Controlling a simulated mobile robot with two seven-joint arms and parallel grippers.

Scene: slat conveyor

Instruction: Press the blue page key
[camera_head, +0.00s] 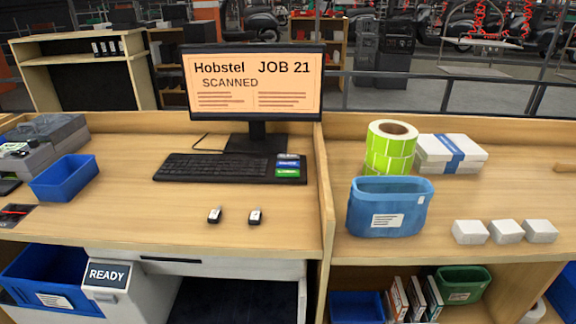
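The blue page key (288,163) is a small blue bar on the block of keys at the right end of the black keyboard (212,167). A dark grey key (288,156) lies just behind it and a green key (288,173) just in front of it. The lettering on the keys is too small to read. The monitor (254,83) behind the keyboard shows "Hobstel JOB 21 SCANNED" on an orange page. Neither of my grippers shows in the head view.
Two small black-and-white objects (215,215) (255,216) stand on the desk in front of the keyboard. A wooden divider (326,200) rises right of the keys. A blue tub (390,212) and a green label roll (390,150) stand beyond it. A blue bin (64,178) sits left.

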